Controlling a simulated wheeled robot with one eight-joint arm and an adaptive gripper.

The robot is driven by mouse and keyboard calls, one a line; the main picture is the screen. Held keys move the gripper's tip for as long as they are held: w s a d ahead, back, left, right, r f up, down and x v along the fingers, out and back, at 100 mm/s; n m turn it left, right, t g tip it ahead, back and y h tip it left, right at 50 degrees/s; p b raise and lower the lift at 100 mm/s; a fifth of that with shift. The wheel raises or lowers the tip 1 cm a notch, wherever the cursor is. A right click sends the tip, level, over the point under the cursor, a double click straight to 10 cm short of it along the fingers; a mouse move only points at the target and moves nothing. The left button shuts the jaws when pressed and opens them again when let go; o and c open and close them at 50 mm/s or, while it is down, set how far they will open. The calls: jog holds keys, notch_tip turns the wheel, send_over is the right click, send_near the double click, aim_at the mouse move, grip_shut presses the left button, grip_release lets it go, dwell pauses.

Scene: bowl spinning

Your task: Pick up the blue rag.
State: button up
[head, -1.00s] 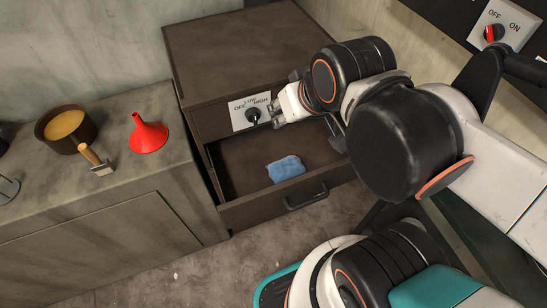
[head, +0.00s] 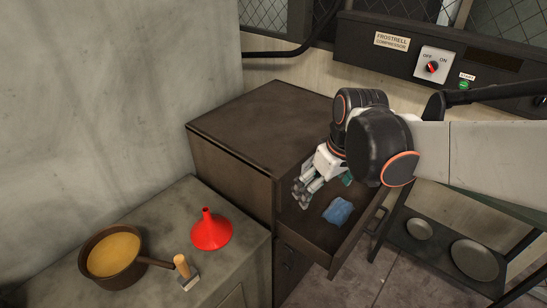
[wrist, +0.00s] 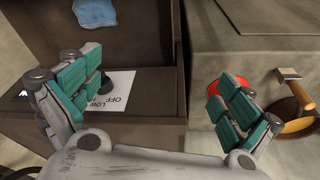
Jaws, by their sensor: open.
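The blue rag (head: 338,211) lies crumpled on the floor of the open drawer (head: 308,236) in the head view. It also shows in the wrist view (wrist: 95,11) at the top edge, partly cut off. My gripper (head: 304,192) is open and empty, over the left part of the drawer and left of the rag, apart from it. In the wrist view my gripper's teal-padded fingers (wrist: 160,95) are spread wide, with the LOW/OFF switch plate (wrist: 120,92) beyond them.
The dark cabinet (head: 260,125) stands behind the drawer. A counter at left holds a red funnel (head: 211,232), a pot of yellow contents (head: 113,254) and a wooden-handled tool (head: 184,269). A compressor panel (head: 400,50) is on the back wall. Plates (head: 474,260) sit on a shelf at right.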

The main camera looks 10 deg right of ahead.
jog(key=w+d+f+n+g+p, duration=0.1)
jog(key=w+d+f+n, duration=0.1)
jog(key=w+d+f, duration=0.45)
jog(key=n+b, duration=0.2)
send_over(340, 206)
jog(key=f, duration=1.4)
jog(key=shift+s+d+f, duration=0.15)
jog(key=shift+d+f, duration=0.05)
jog(key=shift+f, duration=0.1)
jog(key=shift+a+f+b, duration=0.2)
jog(key=shift+f+b, duration=1)
jog(key=shift+f, duration=1.75)
jog(key=c, duration=1.2)
jog(key=shift+c, duration=0.2)
jog(key=shift+r, duration=0.2)
notch_tip(340, 206, up, 20)
jog(key=p, duration=0.7)
